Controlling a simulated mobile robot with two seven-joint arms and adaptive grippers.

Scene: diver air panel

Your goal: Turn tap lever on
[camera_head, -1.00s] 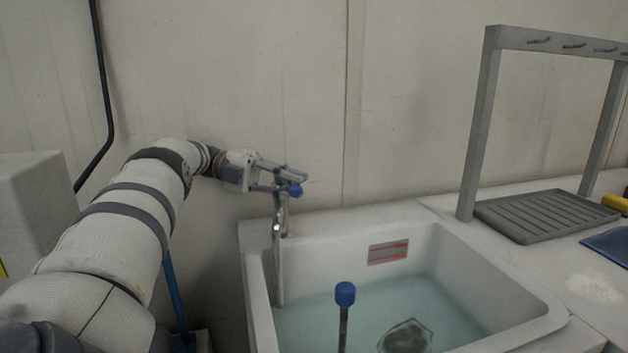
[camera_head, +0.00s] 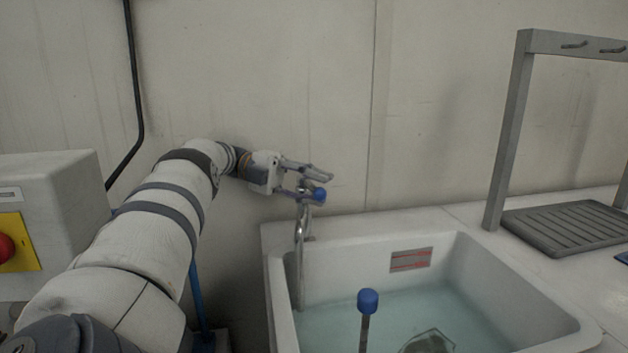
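The tap is a curved metal spout (camera_head: 300,262) at the back left corner of the white sink, bending down into the basin. A blue knob (camera_head: 319,195) shows at the top of the tap, at my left gripper. My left gripper (camera_head: 322,183) reaches in from the left with its fingers apart, at the tap's top. The knob sits by the lower finger; I cannot tell whether they touch. The lever itself is mostly hidden behind the fingers. My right gripper is not in view.
The white sink (camera_head: 283,312) holds water and a dark object (camera_head: 428,343). A blue-capped rod (camera_head: 368,301) stands at its front. A grey rack (camera_head: 508,130) and ridged mat (camera_head: 565,232) are at right. A box with a red button (camera_head: 5,249) stands at left.

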